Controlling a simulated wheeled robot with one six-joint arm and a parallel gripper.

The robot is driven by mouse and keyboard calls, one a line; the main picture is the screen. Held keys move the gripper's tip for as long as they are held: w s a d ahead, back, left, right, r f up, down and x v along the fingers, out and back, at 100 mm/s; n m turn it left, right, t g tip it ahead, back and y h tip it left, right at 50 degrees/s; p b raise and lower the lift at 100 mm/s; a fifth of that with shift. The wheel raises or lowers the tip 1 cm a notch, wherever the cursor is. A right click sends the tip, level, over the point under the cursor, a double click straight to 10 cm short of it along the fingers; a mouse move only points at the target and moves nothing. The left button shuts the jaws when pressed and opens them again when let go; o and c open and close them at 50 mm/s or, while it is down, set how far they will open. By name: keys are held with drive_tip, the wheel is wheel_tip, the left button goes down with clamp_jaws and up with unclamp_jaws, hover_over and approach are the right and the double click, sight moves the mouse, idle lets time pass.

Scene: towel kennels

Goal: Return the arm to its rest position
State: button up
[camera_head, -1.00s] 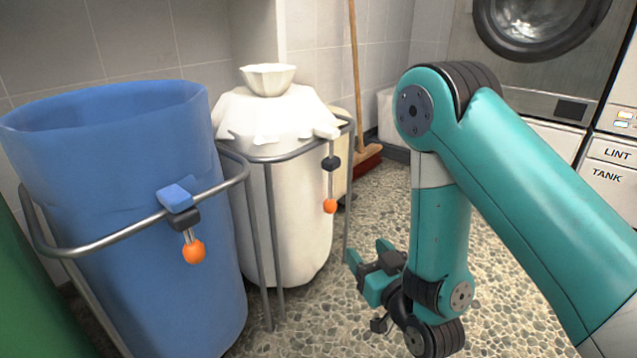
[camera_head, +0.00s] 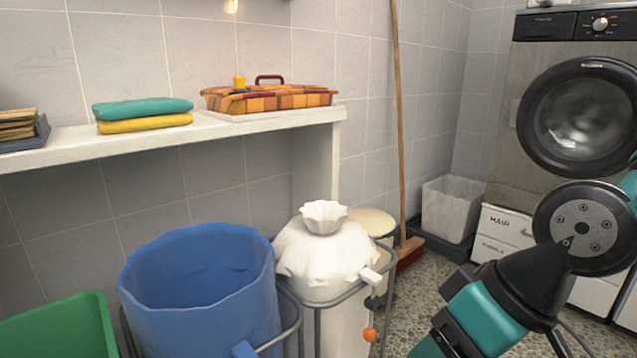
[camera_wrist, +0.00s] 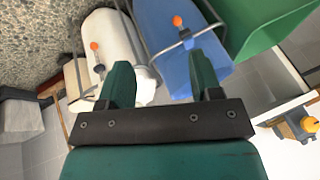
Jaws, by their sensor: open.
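My gripper (camera_wrist: 160,66) shows in the wrist view with its two teal fingers apart. Nothing is between them. In the head view only teal and black parts of my arm show at the lower right; I cannot make out the fingertips there. The arm is right of the white bag and apart from it. A blue bin bag (camera_head: 200,290) stands open in a metal frame, and it also shows in the wrist view (camera_wrist: 172,60). A white bag (camera_head: 325,262) with a gathered, closed top stands in a frame beside it, and it also shows in the wrist view (camera_wrist: 110,35).
A white shelf (camera_head: 75,145) holds folded towels (camera_head: 143,115) and an orange checked basket (camera_head: 268,98). A green bin (camera_head: 65,330) is at the lower left. A broom (camera_head: 400,130) leans at the wall. A washing machine (camera_head: 580,115) stands right. Pebbled floor (camera_head: 420,305) is clear between bags and machine.

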drive_tip(key=s+d+r+n+g+h+p, duration=0.1)
drive_tip(key=s+d+r+p, duration=0.15)
drive_tip(key=s+r, duration=0.35)
wheel_tip(320, 180, up, 36)
drive_tip(key=w+p, duration=0.1)
drive_tip(key=p, duration=3.5)
drive_tip(key=shift+w+a+f, duration=0.15)
drive_tip(key=shift+w+a, duration=0.1)
drive_tip(key=shift+r+p, duration=0.25)
drive_tip(key=shift+p, duration=0.05)
drive_tip(key=shift+c, duration=0.6)
clamp_jaws()
drive_tip(key=shift+a, duration=0.1)
